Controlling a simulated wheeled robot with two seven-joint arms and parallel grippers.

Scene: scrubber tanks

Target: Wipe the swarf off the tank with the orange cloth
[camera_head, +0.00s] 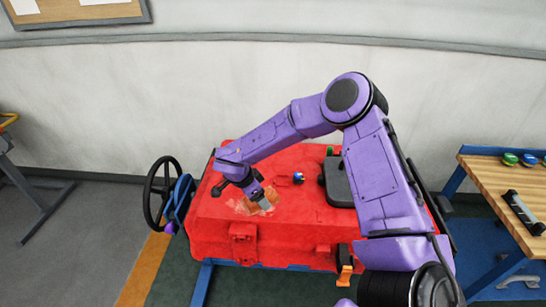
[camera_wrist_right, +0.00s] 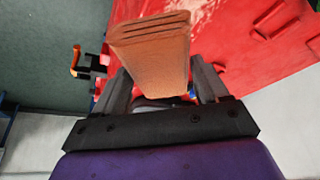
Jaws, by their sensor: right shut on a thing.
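The red tank (camera_head: 215,230) fills the middle of the head view. My right gripper (camera_head: 263,203) reaches down to the left part of its top. In the right wrist view the gripper (camera_wrist_right: 160,85) is shut on the folded orange cloth (camera_wrist_right: 150,45), which sticks out beyond the fingers. In the head view the fingers partly hide the cloth. A pale brownish patch that looks like swarf (camera_head: 242,208) shows on the tank top beside the fingers. I cannot tell whether the cloth touches the tank. My left gripper is not in view.
A black handwheel (camera_head: 150,195) stands at the tank's left end. A dark lid (camera_head: 338,185) and a small blue knob (camera_head: 298,178) sit on the tank top. A wooden bench (camera_head: 500,185) with several items is at right. Open floor (camera_head: 90,240) lies left.

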